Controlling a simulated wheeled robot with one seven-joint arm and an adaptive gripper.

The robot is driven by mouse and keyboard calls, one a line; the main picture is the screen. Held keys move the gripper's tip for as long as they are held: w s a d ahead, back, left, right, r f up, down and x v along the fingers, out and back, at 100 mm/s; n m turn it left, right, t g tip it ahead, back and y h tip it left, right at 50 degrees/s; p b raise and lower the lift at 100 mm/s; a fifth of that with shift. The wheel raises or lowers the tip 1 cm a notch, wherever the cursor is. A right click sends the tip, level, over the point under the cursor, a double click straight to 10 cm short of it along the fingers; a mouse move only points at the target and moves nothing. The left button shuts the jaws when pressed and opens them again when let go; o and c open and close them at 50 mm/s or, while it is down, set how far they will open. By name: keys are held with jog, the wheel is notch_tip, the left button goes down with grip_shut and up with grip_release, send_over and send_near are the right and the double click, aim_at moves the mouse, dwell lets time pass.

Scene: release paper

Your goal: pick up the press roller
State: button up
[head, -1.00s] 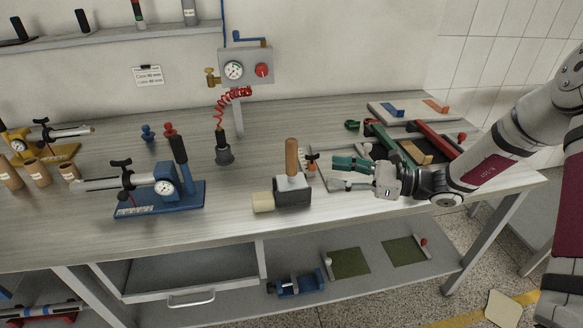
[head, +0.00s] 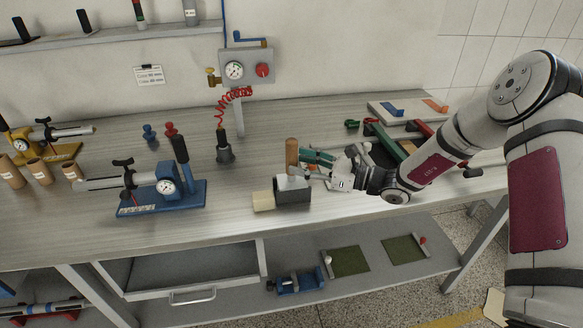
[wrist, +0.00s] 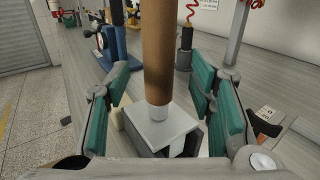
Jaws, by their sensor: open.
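My gripper (head: 313,160), with green finger pads, is open just right of the handle in the head view. In the wrist view the wooden handle (wrist: 158,50) rises between the spread green pads (wrist: 160,100), with gaps on both sides. The pale top of the block (wrist: 160,130) shows below it. The handle's top is cut off in the wrist view.
A blue gauge stand (head: 165,197) is to the left on the bench. A black cylinder with a red coiled hose (head: 224,152) stands behind. Red and green framed parts (head: 385,138) lie at the right. The bench front left of the roller is clear.

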aim_at(291, 160)
jog(key=shift+x, duration=1.7)
grip_shut()
jog(key=shift+r, duration=0.1)
